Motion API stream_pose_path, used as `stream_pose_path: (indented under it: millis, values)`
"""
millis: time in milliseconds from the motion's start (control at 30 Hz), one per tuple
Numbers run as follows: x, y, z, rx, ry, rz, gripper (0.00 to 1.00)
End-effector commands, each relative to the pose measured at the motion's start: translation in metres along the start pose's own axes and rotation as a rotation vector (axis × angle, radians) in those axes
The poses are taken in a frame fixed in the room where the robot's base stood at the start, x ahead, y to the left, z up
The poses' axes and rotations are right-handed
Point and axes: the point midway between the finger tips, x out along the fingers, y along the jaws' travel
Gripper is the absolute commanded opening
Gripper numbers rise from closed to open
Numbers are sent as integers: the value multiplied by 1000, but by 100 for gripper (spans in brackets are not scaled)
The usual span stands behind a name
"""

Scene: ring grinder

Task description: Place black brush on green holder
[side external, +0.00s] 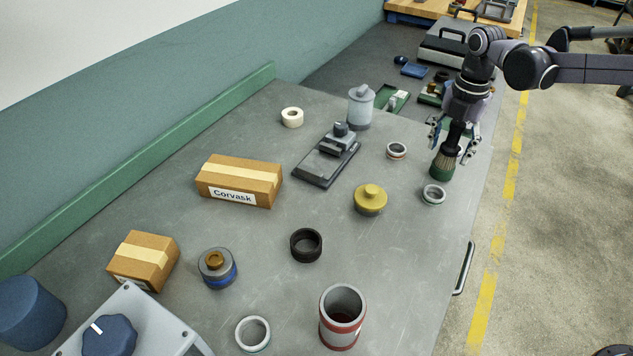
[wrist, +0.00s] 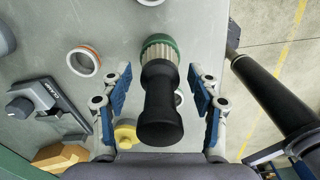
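The black brush (side external: 454,135) stands nearly upright with its tan bristles down, near the right edge of the grey bench. Its bristle end sits in a round green holder (side external: 441,173). In the wrist view the black handle (wrist: 159,105) points toward the camera, and the green rim (wrist: 164,40) shows around the bristles. My gripper (side external: 452,146) is around the handle from above. In the wrist view a finger stands on each side of the handle with a visible gap, so the gripper (wrist: 161,88) is open. The holder's underside is hidden.
A pale ring (side external: 433,195) lies close by the holder, and an orange-rimmed ring (side external: 397,150) lies to its left. A yellow lidded part (side external: 370,199), a dark clamp fixture (side external: 327,160) and a cardboard box (side external: 240,180) stand further left. The bench edge is just right.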

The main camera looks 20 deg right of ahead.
Motion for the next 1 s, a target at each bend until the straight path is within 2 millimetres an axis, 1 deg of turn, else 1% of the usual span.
stream_pose_path:
  millis: [167,267,367,600,800,1000]
  values:
    - [-2,0,0,0,0,0,61]
    - [-10,0,0,0,0,0,61]
    - [-23,0,0,0,0,0,61]
    - [-68,0,0,0,0,0,61]
    - [-100,0,0,0,0,0,61]
    - [-118,0,0,0,0,0,61]
